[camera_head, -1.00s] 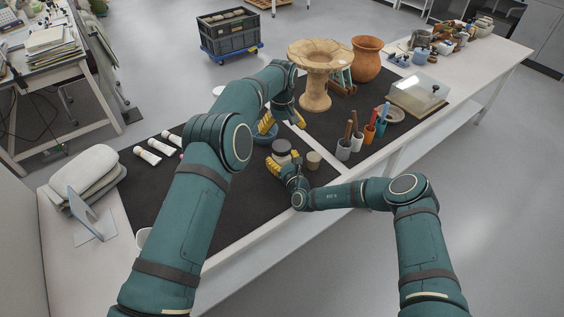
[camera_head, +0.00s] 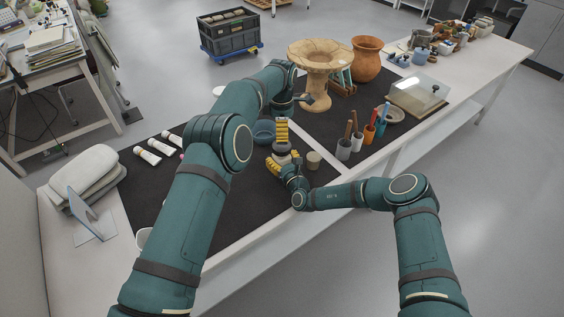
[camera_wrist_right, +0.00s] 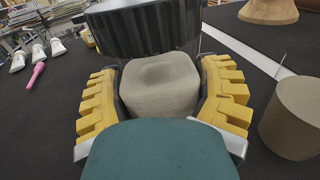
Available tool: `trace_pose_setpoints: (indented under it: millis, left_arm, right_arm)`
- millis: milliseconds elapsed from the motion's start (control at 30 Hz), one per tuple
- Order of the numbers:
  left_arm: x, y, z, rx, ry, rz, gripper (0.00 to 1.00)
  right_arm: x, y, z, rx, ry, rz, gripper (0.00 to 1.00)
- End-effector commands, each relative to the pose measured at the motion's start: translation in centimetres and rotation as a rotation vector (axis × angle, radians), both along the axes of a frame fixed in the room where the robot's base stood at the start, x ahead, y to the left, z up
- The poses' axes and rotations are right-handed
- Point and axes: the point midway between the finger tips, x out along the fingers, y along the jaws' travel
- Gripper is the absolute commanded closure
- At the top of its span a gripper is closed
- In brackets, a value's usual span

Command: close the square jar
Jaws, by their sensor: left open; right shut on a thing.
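The square jar is a light grey, rounded block with a shallow dent; it shows in the right wrist view (camera_wrist_right: 160,82). My right gripper (camera_head: 285,167) is shut on its sides, with yellow pads left and right of it. A dark ribbed round lid (camera_wrist_right: 145,25) is at the jar's upper end; I cannot tell whether it is fully seated. In the head view the lid (camera_head: 282,149) is a small dark grey round under my left gripper. My left gripper (camera_head: 282,138) is open, just above the lid, one yellow finger hiding part of it.
A small tan cylinder (camera_head: 314,160) stands close right of the jar. A blue bowl (camera_head: 263,132) is behind it. Cups with tools (camera_head: 344,149) and a large clay stand (camera_head: 315,85) are further right and back. White tubes (camera_head: 147,155) lie left.

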Motion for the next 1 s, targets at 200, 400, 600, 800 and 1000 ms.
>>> trace_pose_setpoints:
  millis: [200,400,600,800,1000]
  left_arm:
    - [0.04,0.04,-0.02,0.0,0.0,0.354,0.03]
    - [0.05,0.05,-0.02,0.0,0.0,0.549,0.03]
    - [0.06,0.06,-0.01,0.0,0.0,0.606,0.03]
    - [0.06,0.05,0.0,0.0,0.0,0.605,0.03]
    - [0.05,0.07,-0.75,0.001,0.001,0.604,0.03]
  right_arm:
    - [0.05,-0.11,-0.01,-0.002,-0.001,-0.002,1.0]
    - [0.04,-0.1,-0.01,-0.002,-0.001,-0.002,1.0]
    - [0.04,-0.1,-0.01,-0.002,-0.001,-0.002,1.0]
    - [0.04,-0.1,-0.01,-0.002,-0.001,-0.002,1.0]
    - [0.04,-0.1,-0.01,-0.002,-0.001,-0.002,1.0]
